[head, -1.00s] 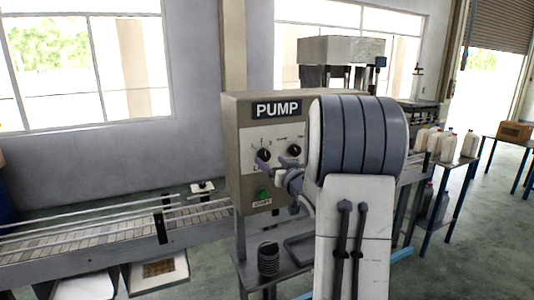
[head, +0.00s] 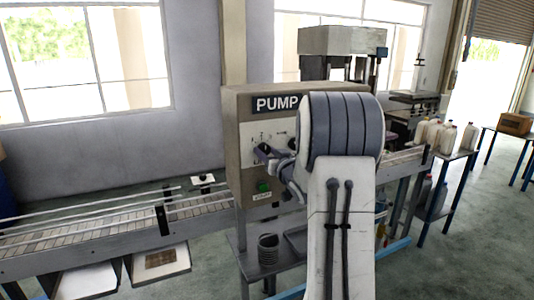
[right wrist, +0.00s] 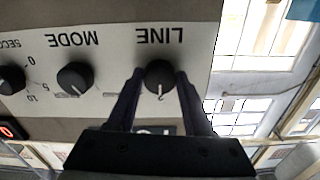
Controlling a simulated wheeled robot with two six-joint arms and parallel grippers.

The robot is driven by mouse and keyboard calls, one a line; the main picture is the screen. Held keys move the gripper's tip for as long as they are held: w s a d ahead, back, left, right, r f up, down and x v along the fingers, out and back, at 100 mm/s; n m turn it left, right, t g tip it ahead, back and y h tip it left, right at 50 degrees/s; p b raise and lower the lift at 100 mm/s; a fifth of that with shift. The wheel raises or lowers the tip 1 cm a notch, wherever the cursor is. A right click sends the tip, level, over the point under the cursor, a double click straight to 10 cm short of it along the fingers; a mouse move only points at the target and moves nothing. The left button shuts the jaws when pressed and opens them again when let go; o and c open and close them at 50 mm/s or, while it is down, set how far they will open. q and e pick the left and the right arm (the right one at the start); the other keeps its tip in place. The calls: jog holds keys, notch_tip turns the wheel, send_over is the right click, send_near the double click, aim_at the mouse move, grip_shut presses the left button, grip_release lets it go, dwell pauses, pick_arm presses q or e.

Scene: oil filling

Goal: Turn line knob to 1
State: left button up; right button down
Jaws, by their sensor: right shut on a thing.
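The pump panel (head: 245,180) is a beige box with a "PUMP" sign. In the right wrist view the panel is upside down, and the black round line knob (right wrist: 160,74) sits under the word "LINE". A "2" shows near the knob; I cannot tell its pointer direction for sure. My right gripper (right wrist: 158,80) is shut on the line knob, one dark finger on each side. In the head view the right gripper (head: 264,153) reaches the panel's upper left and largely hides that knob. My left gripper is in neither view.
The mode knob (right wrist: 75,78) is beside the line knob, with a seconds knob (right wrist: 11,80) beyond it. A green start button (head: 264,186) is lower on the panel. A conveyor (head: 100,230) runs left. White jugs (head: 447,136) stand on a table at right.

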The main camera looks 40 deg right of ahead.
jog(key=n+b, duration=0.4)
jog(key=b, duration=0.1)
jog(key=n+b, duration=0.1)
jog(key=b, duration=0.2)
jog(key=shift+f+n, duration=0.25)
jog(key=shift+n, duration=0.15)
jog(key=shift+r+n+b, duration=0.2)
jog(key=shift+n+b, duration=1.3)
jog(key=shift+n, duration=0.1)
jog(key=shift+c, duration=1.5)
grip_release()
jog(key=shift+s, duration=0.1)
jog(key=b+v, duration=0.2)
jog(key=v, duration=0.8)
jog(key=shift+s, duration=0.2)
